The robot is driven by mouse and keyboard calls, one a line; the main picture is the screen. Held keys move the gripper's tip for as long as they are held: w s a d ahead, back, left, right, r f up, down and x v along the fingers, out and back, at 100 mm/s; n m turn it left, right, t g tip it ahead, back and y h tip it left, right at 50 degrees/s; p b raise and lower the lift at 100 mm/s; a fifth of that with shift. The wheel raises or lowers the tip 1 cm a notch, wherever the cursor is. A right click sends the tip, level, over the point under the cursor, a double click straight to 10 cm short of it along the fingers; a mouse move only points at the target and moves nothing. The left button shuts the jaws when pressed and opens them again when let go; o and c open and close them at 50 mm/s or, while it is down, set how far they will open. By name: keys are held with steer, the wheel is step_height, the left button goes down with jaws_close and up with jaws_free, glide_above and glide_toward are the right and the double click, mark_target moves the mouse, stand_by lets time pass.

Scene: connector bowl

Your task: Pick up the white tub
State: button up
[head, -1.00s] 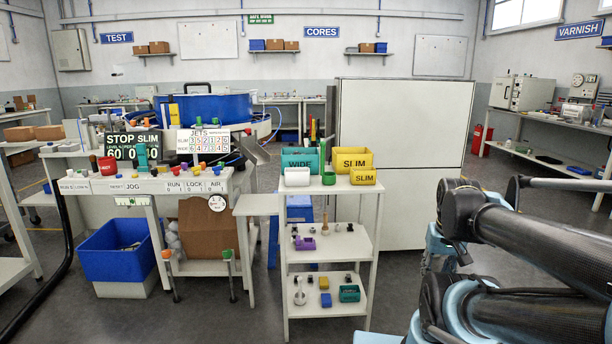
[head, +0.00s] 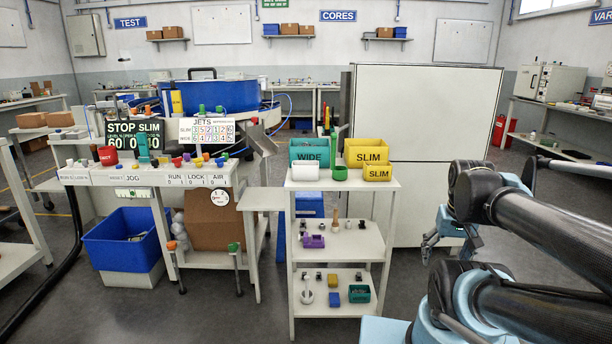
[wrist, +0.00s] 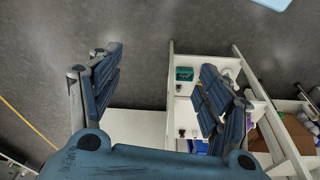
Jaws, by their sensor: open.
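The white tub (head: 305,172) stands on the top shelf of the white cart, in front of the teal WIDE bin and left of a green cup (head: 340,173). My gripper (head: 448,248) hangs to the right of the cart in the head view, well apart from the tub. In the wrist view its two blue fingers (wrist: 165,75) are spread wide with nothing between them. I cannot make out the tub in the wrist view.
Yellow SLIM bins (head: 366,152) and the teal WIDE bin (head: 309,151) crowd the cart top (head: 345,184). Small parts lie on its lower shelves. A tall white cabinet (head: 425,110) stands behind. A bench (head: 130,178) with a blue bowl feeder is left. Floor right of the cart is open.

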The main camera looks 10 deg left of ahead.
steer(key=o, duration=0.4)
steer(key=shift+n+t, duration=0.4)
steer(key=w+a+r, duration=0.1)
steer(key=w+r, duration=0.1)
steer(key=w, duration=0.1)
steer(key=w+a+r, duration=0.2)
steer(key=w+r, duration=0.1)
steer(key=w+a+r, duration=0.2)
steer(key=w+r, duration=0.1)
steer(key=shift+r, duration=0.15)
steer(key=shift+c, duration=0.2)
step_height(320, 180, up, 14)
steer(key=n+t+y, duration=0.1)
steer(key=n+t, duration=0.1)
steer(key=t, duration=0.1)
glide_above(306, 169)
steer(key=s+d, duration=0.1)
steer(key=s, duration=0.4)
steer(key=x, duration=1)
steer(key=shift+a+x, duration=0.15)
steer(key=shift+x, duration=1.45)
steer(key=shift+a+x, duration=0.1)
steer(key=shift+x, duration=1.45)
steer(key=shift+s, duration=0.2)
steer(key=shift+c, duration=0.6)
steer(key=c, duration=0.9)
